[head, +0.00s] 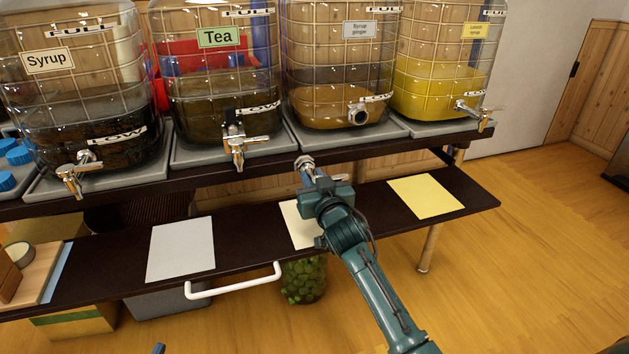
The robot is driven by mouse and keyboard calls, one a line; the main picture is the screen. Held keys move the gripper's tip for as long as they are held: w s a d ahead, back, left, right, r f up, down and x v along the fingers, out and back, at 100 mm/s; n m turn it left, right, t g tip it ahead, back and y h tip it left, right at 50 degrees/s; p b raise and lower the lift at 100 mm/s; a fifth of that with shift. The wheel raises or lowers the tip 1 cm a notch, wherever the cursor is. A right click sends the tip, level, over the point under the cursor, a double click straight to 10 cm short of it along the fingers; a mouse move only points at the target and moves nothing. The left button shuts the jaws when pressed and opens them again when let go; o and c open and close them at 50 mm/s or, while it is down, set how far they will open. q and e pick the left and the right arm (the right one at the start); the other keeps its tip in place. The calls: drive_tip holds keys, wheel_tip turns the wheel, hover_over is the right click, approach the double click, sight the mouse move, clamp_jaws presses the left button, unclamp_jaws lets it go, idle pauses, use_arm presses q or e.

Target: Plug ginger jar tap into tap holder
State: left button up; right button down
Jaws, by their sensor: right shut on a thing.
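The ginger jar (338,75), labelled "Syrup ginger", stands third from the left on the upper shelf. Its tap holder (358,114) is a round metal fitting low on the front, with no tap in it. My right gripper (308,178) is shut on the metal ginger jar tap (304,163). The tap is apart from the holder, below and left of it in the picture, near the upper shelf's front edge. The fingers and arm hide part of the tap. Only a small dark tip, probably of my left gripper (158,349), shows at the bottom edge.
The Syrup jar (75,90), Tea jar (218,80) and lemon syrup jar (440,70) have taps fitted. The Tea jar's tap (238,148) juts out left of my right gripper. The lower shelf (360,205) holds paper sheets; a white handle (235,289) sticks out in front.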

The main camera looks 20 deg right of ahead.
idle(0.3)
drive_tip(key=c, duration=1)
unclamp_jaws()
drive_tip(key=shift+o, duration=0.2)
drive_tip(key=shift+s, duration=0.1)
